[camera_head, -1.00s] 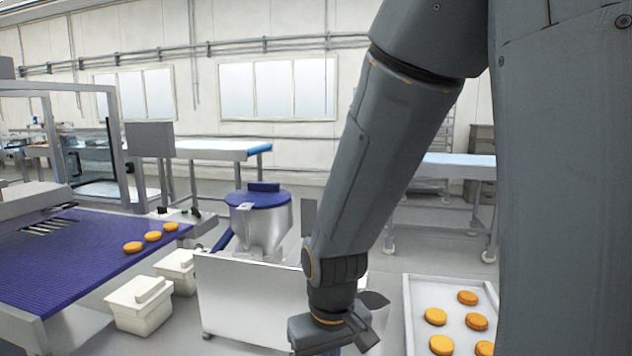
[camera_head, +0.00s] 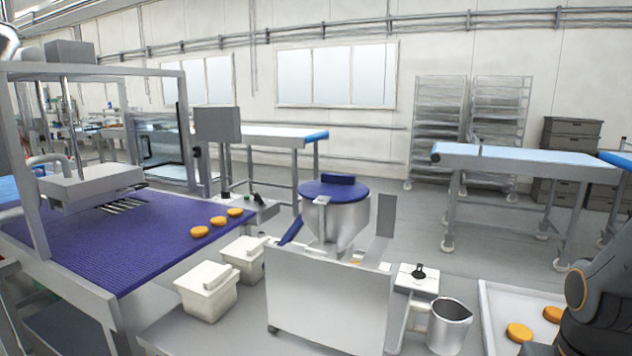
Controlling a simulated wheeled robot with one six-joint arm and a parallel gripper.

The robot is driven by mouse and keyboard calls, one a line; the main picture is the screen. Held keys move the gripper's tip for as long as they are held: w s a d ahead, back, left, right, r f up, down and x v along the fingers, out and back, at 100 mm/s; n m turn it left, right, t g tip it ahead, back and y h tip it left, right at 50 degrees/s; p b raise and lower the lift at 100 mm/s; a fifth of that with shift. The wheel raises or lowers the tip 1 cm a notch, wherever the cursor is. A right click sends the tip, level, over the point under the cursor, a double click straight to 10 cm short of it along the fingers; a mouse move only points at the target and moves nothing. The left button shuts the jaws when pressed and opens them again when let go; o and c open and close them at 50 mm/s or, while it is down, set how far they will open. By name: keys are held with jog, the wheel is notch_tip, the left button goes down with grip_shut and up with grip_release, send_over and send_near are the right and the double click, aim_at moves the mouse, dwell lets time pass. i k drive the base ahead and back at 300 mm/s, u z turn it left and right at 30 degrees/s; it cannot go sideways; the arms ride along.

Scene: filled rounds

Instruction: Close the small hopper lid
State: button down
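The small steel hopper (camera_head: 336,226) stands in the middle of the view on a boxy white-grey machine. A round blue lid (camera_head: 334,190) with a raised blue block lies flat across its top, and no gap shows from here. A slanted blue piece (camera_head: 291,231) sticks out at the hopper's left side; I cannot tell whether it is a handle or a flap. My gripper (camera_head: 545,349) is at the bottom right corner, well apart from the hopper. Only its dark upper body shows, and its fingers are cut off by the frame edge.
A blue conveyor belt (camera_head: 130,240) with orange rounds is on the left. White lidded tubs (camera_head: 207,303) stand beside it. A steel jug (camera_head: 449,326) and a pale tray (camera_head: 497,303) with orange rounds are at right. Open floor lies behind the hopper.

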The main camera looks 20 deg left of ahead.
aim_at(330, 188)
jog(key=k, duration=0.5)
jog(key=u, duration=1.05)
jog(key=i, duration=0.45)
jog(key=z, duration=0.05)
